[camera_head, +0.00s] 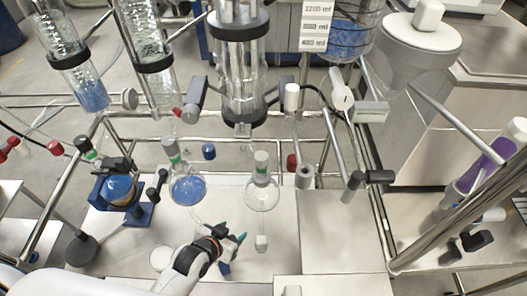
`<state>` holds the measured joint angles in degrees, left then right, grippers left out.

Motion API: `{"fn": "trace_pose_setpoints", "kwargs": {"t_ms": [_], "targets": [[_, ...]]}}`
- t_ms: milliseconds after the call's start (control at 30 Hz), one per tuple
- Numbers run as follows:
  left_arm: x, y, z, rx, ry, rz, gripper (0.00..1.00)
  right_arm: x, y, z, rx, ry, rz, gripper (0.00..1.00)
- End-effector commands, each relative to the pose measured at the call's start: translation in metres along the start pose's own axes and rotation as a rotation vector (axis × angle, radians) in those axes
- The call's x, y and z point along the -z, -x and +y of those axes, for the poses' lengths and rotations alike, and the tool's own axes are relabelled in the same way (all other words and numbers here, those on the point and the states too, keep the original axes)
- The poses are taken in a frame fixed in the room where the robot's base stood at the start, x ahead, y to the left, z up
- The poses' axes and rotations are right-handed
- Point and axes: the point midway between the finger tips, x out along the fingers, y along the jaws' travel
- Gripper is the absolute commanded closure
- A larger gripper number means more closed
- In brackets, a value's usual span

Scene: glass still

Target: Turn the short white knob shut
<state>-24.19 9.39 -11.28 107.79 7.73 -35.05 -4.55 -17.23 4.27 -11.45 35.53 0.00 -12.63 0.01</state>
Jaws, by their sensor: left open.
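My left gripper (235,252) reaches in from the lower left over the steel bench. It is open, with teal and blue fingertips, and nothing shows between them. Several pale knobs or caps are in view, and I cannot tell which is the short white knob. One upright white cap (292,97) stands right of the central glass column (241,80). The right gripper is out of view.
A round flask with blue liquid (187,188) hangs above my gripper. A blue-filled flask on a stand (121,189) is at the left. Metal tubes frame the still, and a dark-handled rod (368,177) is at the right. The bench (335,235) at lower right is mostly clear.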

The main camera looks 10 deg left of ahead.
Motion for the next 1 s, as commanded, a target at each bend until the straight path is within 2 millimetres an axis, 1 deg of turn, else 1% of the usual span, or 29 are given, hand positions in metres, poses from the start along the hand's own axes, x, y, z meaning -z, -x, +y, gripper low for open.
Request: {"fn": "trace_pose_setpoints", "kwargs": {"t_ms": [33, 167, 300, 400, 533, 667, 767, 1000], "targets": [[-0.015, 0.000, -0.001, 0.007, -0.005, -0.062, 0.44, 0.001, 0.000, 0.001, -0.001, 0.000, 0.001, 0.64], [-0.057, 0.003, -0.002, 0.020, -0.019, -0.248, 0.44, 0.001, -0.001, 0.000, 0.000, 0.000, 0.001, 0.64], [-0.110, 0.018, -0.003, 0.029, -0.025, -0.491, 0.44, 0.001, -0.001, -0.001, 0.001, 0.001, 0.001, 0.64], [-0.138, 0.032, -0.002, 0.027, -0.026, -0.633, 0.44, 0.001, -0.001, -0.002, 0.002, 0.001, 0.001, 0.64], [-0.157, 0.043, -0.001, 0.025, -0.020, -0.730, 0.44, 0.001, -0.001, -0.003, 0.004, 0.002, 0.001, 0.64], [-0.165, 0.040, -0.001, 0.023, -0.020, -0.751, 0.44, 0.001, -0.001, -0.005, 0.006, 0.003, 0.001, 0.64], [-0.175, 0.030, -0.001, 0.022, -0.020, -0.751, 0.44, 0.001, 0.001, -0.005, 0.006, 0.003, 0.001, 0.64], [-0.208, -0.006, -0.003, 0.023, -0.018, -0.750, 0.44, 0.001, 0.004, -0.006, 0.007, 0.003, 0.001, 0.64]]}}
